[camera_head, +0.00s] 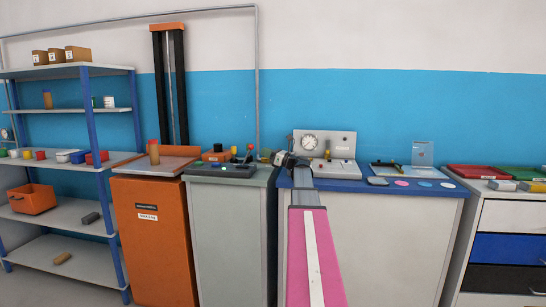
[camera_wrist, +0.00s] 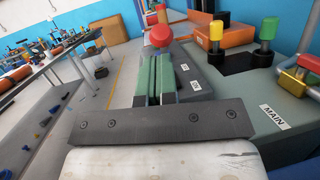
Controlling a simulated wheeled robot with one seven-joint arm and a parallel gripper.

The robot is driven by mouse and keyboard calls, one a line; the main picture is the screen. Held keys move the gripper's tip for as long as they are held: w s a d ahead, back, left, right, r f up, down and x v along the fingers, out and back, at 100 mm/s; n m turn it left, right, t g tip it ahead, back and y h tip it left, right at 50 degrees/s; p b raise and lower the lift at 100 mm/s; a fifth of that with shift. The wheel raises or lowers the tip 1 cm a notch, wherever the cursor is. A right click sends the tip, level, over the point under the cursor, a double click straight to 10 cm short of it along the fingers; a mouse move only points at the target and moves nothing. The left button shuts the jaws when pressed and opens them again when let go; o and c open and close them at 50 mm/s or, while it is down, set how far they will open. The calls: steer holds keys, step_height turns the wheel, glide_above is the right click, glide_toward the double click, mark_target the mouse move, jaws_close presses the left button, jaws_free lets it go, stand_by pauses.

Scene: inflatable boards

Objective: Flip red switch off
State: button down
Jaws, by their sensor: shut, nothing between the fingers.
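In the wrist view a red ball knob (camera_wrist: 161,36) stands just beyond my fingertips, at the edge of a dark box (camera_wrist: 205,78) with small white labels. My gripper (camera_wrist: 163,60) has green finger pads pressed together, with nothing between them. I cannot tell whether the fingertips touch the knob, and they hide what is below it. In the head view my gripper (camera_head: 281,158) is over the left end of the blue bench top, close to the dark control box (camera_head: 222,170) on the grey-green cabinet.
Yellow (camera_wrist: 215,31) and green (camera_wrist: 268,28) knobs stand on posts right of the red knob, with a MAIN label (camera_wrist: 275,117) nearby. A white gauge panel (camera_head: 325,146) stands behind my arm. An orange cabinet (camera_head: 155,235) is on the left.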

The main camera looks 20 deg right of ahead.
mark_target(253, 146)
steer(key=shift+x, duration=1.9)
steer(key=shift+a+r, duration=0.1)
steer(key=shift+r, duration=0.05)
steer(key=shift+w+a+r+g+h, duration=0.4)
steer(key=shift+a+r+g, duration=0.15)
steer(key=shift+g, duration=0.15)
steer(key=w+a+r+n+g+h, duration=0.1)
steer(key=w+a+g+h, duration=0.3)
steer(key=a, duration=0.3)
steer(key=shift+w+r+g+h, duration=0.4)
steer(key=shift+h, duration=0.5)
steer(key=shift+w+a, duration=0.1)
steer(key=shift+a, duration=0.05)
